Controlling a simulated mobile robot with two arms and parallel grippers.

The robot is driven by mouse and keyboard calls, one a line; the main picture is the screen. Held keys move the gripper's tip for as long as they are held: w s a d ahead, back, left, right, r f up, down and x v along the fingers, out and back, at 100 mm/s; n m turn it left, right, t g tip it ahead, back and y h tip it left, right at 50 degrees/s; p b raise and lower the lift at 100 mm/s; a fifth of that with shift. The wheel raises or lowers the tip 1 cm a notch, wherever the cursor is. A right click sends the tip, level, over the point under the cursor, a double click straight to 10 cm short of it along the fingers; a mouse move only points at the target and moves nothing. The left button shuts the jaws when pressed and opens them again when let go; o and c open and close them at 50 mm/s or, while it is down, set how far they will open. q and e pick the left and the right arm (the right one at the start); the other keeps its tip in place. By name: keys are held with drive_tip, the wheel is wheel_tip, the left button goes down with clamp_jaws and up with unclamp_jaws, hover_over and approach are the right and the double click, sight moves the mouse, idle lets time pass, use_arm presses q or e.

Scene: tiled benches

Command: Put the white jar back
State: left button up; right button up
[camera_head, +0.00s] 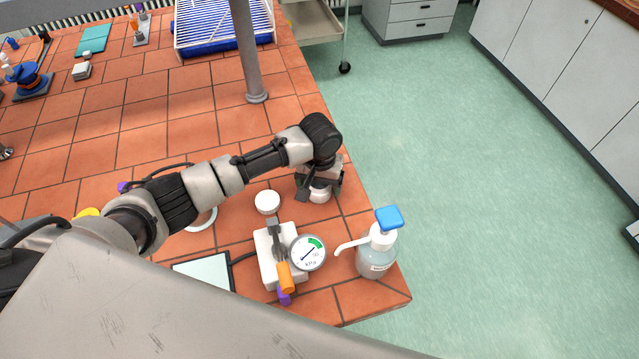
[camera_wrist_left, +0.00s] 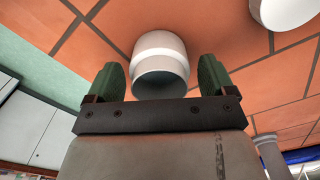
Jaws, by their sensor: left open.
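A white jar (camera_head: 319,193) stands on the tiled bench near its right edge, partly hidden by my left gripper (camera_head: 318,185). In the left wrist view the white jar (camera_wrist_left: 160,62) is between the two green fingers of my left gripper (camera_wrist_left: 161,76), with a gap on each side. That gripper is open. A second round white thing (camera_head: 267,202), like a jar or lid, stands to the left on the tiles; part of it shows in the wrist view (camera_wrist_left: 288,8). My right gripper is not in view.
A pressure gauge device (camera_head: 308,253) with an orange handle and a pump bottle with a blue top (camera_head: 376,250) stand in front. A white ring (camera_head: 203,219) lies to the left. A grey post (camera_head: 250,60) rises behind. Tiles between the post and my arm are mostly clear.

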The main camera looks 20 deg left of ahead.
use_arm(q)
wheel_tip(320, 180, up, 12)
drive_tip(key=b, duration=0.1)
drive_tip(key=shift+f, duration=0.25)
idle(0.4)
